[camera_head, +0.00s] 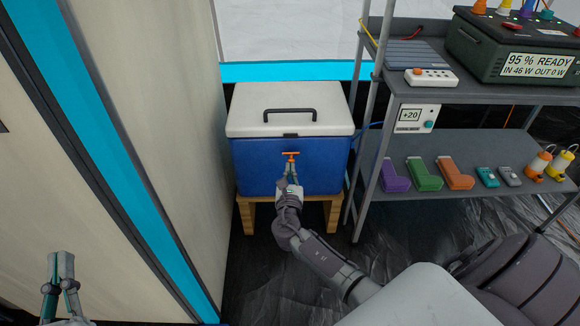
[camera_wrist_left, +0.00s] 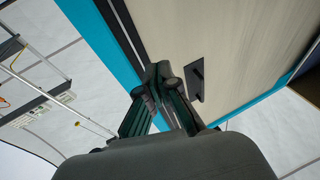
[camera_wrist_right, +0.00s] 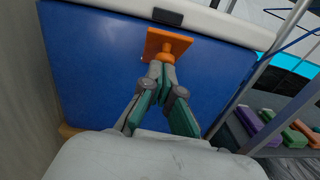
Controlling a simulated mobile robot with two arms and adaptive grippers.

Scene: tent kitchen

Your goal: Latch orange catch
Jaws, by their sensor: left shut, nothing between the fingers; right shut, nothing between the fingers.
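A blue cooler (camera_head: 250,165) with a white lid (camera_head: 262,105) and a black handle stands on a wooden stand. The orange catch (camera_head: 290,154) is on the cooler's front, below a dark plate at the lid's edge; in the right wrist view the catch (camera_wrist_right: 168,45) is a flat orange piece on a short stem. My right gripper (camera_head: 290,170) is shut and empty, its fingertips at the stem just under the catch, also in the right wrist view (camera_wrist_right: 166,72). Whether they touch is unclear. My left gripper (camera_head: 61,262) is shut and empty at lower left, away from the cooler, also in its wrist view (camera_wrist_left: 160,75).
A metal shelf rack (camera_head: 480,150) stands right of the cooler, holding purple, green and orange inhalers, small devices and a power station (camera_head: 515,45). A pale panel (camera_head: 180,100) with cyan trim stands close on the left. The wooden stand (camera_head: 246,213) is under the cooler.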

